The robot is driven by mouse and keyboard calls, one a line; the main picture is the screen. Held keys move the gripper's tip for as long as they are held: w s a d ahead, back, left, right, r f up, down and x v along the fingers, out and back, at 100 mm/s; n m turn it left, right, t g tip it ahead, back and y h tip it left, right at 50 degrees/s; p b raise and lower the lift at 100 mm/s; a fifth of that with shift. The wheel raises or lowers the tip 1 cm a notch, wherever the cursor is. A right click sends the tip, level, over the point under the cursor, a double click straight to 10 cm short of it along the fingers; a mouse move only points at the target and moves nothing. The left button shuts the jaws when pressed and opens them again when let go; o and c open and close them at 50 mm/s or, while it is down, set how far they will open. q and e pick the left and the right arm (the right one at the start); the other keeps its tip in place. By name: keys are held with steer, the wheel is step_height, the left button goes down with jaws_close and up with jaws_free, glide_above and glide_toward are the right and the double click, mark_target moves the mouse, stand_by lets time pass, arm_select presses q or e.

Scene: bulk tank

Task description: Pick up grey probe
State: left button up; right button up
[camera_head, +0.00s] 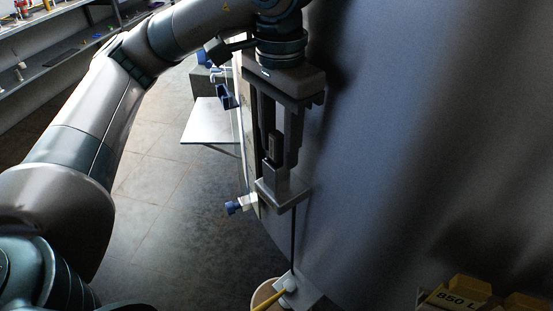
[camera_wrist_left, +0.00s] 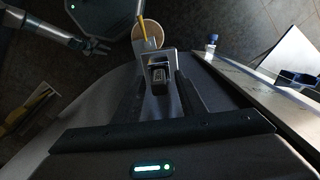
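The grey probe (camera_head: 274,148) stands upright at a grey bracket (camera_head: 285,193) beside the large tank. A thin dark rod (camera_head: 292,238) runs down below the bracket. My left gripper (camera_head: 280,160) points down, with one finger on each side of the probe. In the left wrist view the probe (camera_wrist_left: 159,78) lies between the two fingertips, with a gap showing on both sides. The left gripper looks open; contact with the probe cannot be seen. My right gripper (camera_wrist_left: 98,47) shows only in the left wrist view, far from the probe, with its fingers apart and empty.
The big grey tank (camera_head: 420,130) fills the right side. A round stool or bucket top (camera_head: 266,293) with a yellow stick is below. A white shelf (camera_head: 210,122) and blue knobs (camera_head: 233,207) are on the left. Yellow bins marked 850 L (camera_head: 455,292) are at lower right.

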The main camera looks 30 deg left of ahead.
steer(key=shift+s+d, duration=0.1)
steer(key=shift+s, duration=0.1)
arm_select(q)
steer(key=shift+c, duration=0.7)
jaws_close()
steer(key=shift+r, duration=0.15)
